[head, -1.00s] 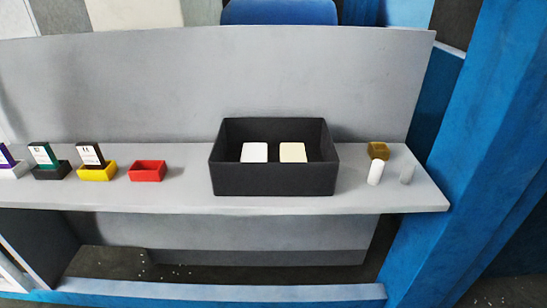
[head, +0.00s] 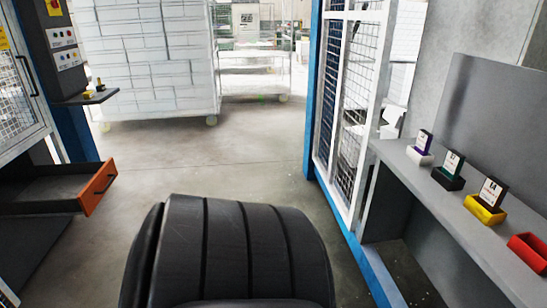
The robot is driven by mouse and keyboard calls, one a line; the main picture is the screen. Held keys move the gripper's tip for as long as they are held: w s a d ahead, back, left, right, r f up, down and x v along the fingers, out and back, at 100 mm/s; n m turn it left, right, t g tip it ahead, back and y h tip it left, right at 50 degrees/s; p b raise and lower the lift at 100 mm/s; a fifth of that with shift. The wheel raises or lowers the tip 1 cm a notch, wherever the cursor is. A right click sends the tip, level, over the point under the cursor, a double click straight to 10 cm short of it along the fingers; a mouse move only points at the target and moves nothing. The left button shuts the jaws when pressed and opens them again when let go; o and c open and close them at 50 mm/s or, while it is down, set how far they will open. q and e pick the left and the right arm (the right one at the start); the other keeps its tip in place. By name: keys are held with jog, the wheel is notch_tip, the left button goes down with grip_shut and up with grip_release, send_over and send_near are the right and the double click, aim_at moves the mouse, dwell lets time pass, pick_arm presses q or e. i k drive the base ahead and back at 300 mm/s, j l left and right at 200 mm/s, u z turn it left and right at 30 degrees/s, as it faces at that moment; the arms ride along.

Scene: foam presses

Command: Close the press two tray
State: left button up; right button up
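A dark open drawer-like tray (head: 45,191) with an orange front (head: 97,186) sticks out from the machine on the left side of the head view. Its front faces right, toward the aisle, and its inside looks empty. I see no label that tells which press it belongs to. Neither of my grippers is in view.
A black ribbed padded shape (head: 235,250) fills the bottom middle. A control panel (head: 65,40) and small shelf (head: 88,97) are above the tray. A grey shelf (head: 455,215) with small coloured holders and a white mesh fence (head: 348,110) line the right. The floor (head: 215,165) between is clear.

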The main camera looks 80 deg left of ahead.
aim_at(74, 189)
jog(key=u, duration=3.85)
jog(key=i+j, duration=0.15)
jog(key=i, duration=1.1)
jog(key=j+u, duration=0.05)
